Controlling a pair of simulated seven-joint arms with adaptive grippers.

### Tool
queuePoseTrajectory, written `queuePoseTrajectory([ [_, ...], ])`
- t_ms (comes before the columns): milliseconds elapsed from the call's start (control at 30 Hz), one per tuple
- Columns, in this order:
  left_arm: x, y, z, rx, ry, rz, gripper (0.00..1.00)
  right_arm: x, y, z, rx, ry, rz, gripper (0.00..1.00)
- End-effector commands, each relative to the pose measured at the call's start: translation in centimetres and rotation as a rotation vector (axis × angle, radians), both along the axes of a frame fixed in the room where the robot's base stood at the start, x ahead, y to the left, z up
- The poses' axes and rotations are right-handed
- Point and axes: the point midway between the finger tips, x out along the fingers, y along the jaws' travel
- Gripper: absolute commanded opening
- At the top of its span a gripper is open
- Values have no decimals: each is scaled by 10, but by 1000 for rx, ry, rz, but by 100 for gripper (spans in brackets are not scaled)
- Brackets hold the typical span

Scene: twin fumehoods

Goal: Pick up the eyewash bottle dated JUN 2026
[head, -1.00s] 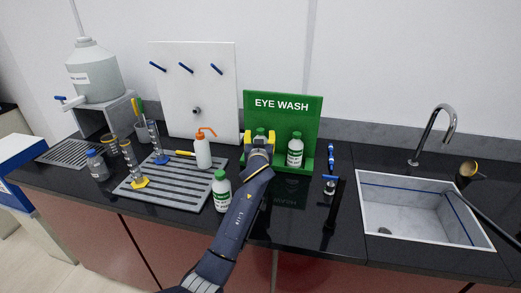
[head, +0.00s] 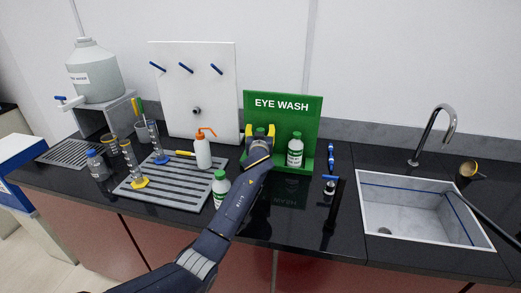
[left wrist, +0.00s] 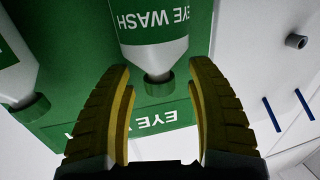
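My left gripper (head: 260,131) is at the green EYE WASH stand (head: 283,104), at its left bottle (head: 260,131). Only the green cap area of that bottle shows in the head view. In the left wrist view, the white bottle with a green label (left wrist: 155,50) appears upside down. Its green cap lies between the open yellow fingers of the left gripper (left wrist: 160,110), with gaps on both sides. A second eyewash bottle (head: 295,152) stands on the stand's right side. A third similar bottle (head: 221,190) stands on the counter by the drying mat. No date is legible. My right gripper is not visible.
An orange-topped wash bottle (head: 203,153) stands on the grey drying mat (head: 180,200), with cylinders nearby. A white peg board (head: 180,100) rises behind. Small blue-handled items (head: 330,182) lie right of the stand. A sink (head: 400,200) is farther right.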

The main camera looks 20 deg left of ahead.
Motion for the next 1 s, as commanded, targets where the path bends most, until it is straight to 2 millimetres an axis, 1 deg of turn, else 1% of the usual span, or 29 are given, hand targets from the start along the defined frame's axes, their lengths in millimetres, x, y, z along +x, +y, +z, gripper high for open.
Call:
queuePoseTrajectory([
  [33, 0, 0, 0, 0, 0, 0, 50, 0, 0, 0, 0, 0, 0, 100],
  [67, 0, 0, 0, 0, 0, 0, 47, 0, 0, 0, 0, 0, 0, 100],
  [467, 0, 0, 0, 0, 0, 0, 0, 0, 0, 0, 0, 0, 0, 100],
  [1000, 0, 0, 2, 0, -2, 0, 0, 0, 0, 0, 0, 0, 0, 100],
])
